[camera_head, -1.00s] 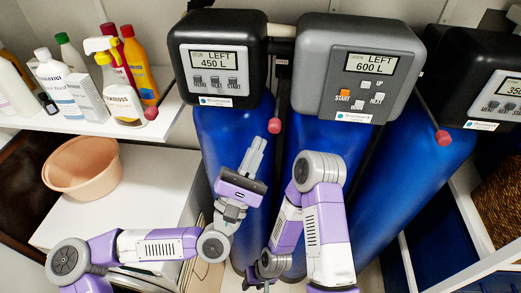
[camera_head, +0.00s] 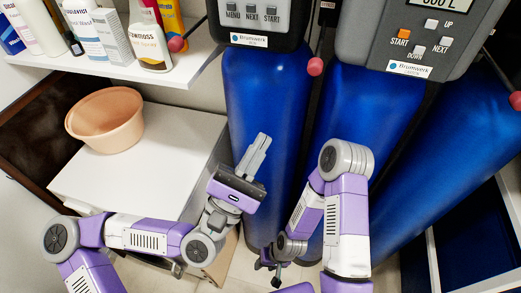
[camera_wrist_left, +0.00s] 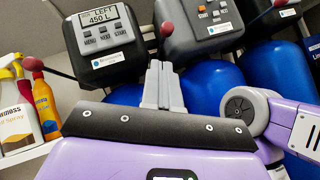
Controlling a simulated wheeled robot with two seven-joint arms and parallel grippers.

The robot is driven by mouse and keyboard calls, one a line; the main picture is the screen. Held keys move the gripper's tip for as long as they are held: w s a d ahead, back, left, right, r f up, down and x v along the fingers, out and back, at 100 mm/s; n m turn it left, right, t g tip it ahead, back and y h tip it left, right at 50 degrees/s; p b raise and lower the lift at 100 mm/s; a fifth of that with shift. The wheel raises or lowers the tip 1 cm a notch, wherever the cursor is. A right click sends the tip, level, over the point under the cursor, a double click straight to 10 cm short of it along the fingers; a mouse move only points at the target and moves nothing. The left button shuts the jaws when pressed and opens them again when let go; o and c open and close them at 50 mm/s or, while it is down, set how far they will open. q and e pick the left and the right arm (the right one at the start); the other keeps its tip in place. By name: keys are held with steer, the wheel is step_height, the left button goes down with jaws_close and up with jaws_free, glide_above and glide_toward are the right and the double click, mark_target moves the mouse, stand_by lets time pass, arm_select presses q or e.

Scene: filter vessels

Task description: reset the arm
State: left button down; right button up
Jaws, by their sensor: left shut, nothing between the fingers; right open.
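My left gripper (camera_head: 262,142) is shut and empty, its fingers pointing up in front of the left blue vessel (camera_head: 262,95). Its closed fingers (camera_wrist_left: 161,75) also show in the left wrist view, below the gap between two control heads. My right gripper (camera_head: 268,272) is lower, near the floor in the picture, small and partly hidden by its own arm; it is open and no held object shows. The right arm is folded in front of the middle blue vessel (camera_head: 365,100).
A control head (camera_head: 255,20) tops the left vessel and a grey one (camera_head: 425,35) the middle vessel. A peach bowl (camera_head: 105,118) sits on a white cabinet (camera_head: 150,165). Several bottles (camera_head: 90,35) stand on a shelf at upper left.

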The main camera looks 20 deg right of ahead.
arm_select(q)
steer(key=shift+f, duration=0.1)
stand_by(0.6)
steer(key=w+d+f+m+g+y, duration=0.1)
steer(key=d+f+m+g+y, duration=0.15)
steer(key=f, duration=0.65)
steer(key=d+f+m+g+y, duration=0.1)
steer(key=d+f+m+g, duration=0.2)
steer(key=f, duration=0.6)
steer(key=w+d+f+m+g+y, duration=0.1)
steer(key=f+m+g+y, duration=0.2)
steer(key=f, duration=0.6)
steer(key=s+a+f+m+g+y+p, duration=0.1)
steer(key=a+f+m+y, duration=0.15)
steer(key=f, duration=0.55)
steer(key=s+a+f+m+g+y, duration=0.15)
steer(key=a+f, duration=0.25)
steer(key=f, duration=0.4)
steer(key=s+a+f+m+g+y+b, duration=0.1)
steer(key=s+a+f+y, duration=0.1)
steer(key=a+f, duration=0.5)
steer(key=s+a+f+m+g+y, duration=0.1)
steer(key=s+a+f+g+y, duration=0.1)
steer(key=a+f+y, duration=0.2)
steer(key=a+f, duration=0.3)
steer(key=a, duration=0.4)
steer(key=shift+s+a+m+b, duration=0.35)
steer(key=shift+b, duration=0.05)
